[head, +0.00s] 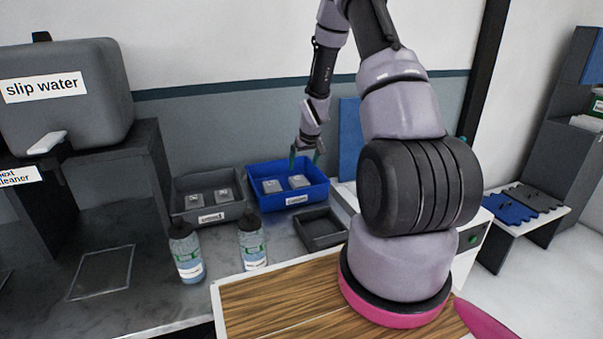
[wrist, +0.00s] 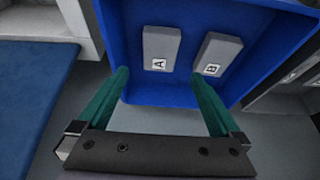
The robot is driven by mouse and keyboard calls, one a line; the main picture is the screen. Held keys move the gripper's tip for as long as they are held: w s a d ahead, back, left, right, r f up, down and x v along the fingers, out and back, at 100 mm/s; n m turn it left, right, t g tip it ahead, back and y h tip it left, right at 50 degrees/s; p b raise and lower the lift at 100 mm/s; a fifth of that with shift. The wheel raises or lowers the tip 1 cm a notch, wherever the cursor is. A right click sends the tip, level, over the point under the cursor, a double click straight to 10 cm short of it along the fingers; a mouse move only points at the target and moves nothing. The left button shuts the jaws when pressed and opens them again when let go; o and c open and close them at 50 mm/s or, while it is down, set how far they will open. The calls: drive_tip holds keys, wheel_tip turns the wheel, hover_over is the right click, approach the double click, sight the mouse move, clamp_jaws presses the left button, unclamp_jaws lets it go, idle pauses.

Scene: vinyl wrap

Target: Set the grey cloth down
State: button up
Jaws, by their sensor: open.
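My gripper (head: 308,155) is over the blue bin (head: 318,195) in the head view. In the wrist view, its two green fingers (wrist: 162,80) are spread wide with nothing between them. Beyond the fingertips, inside the blue bin (wrist: 115,45), lie two small grey pieces, one labelled A (wrist: 160,48) and one labelled B (wrist: 216,54). They also show in the head view as a left piece (head: 271,186) and a right piece (head: 299,182). I cannot tell whether either is the grey cloth. The gripper appears apart from both.
A grey bin (head: 208,216) with two grey pieces stands left of the blue bin. An empty dark tray (head: 320,232) is in front. Two spray bottles (head: 187,255) (head: 252,245) stand nearby. Blue and dark flat pieces lie on a side table (head: 548,215).

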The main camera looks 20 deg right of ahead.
drive_tip(key=s+a+r+m, duration=0.15)
drive_tip(key=s+r, duration=0.25)
drive_tip(key=r, duration=0.6)
drive_tip(key=s+a+r+t, duration=0.15)
drive_tip(key=s+r, duration=0.25)
drive_tip(key=r, duration=0.5)
drive_tip(key=s+a+r+m, duration=0.15)
drive_tip(key=s+r, duration=0.35)
drive_tip(key=r, duration=0.5)
drive_tip(key=s+a+r, duration=0.2)
drive_tip(key=s+r, duration=0.1)
drive_tip(key=s, duration=0.4)
drive_tip(key=s+a+r+y, duration=0.1)
drive_tip(key=s+a+r, duration=0.1)
drive_tip(key=s, duration=0.5)
drive_tip(key=s+a+r+m+y, duration=0.1)
drive_tip(key=s+a+r, duration=0.2)
drive_tip(key=s+r, duration=0.2)
drive_tip(key=shift+s+t, duration=0.45)
drive_tip(key=shift+s, duration=0.65)
drive_tip(key=shift+r, duration=0.1)
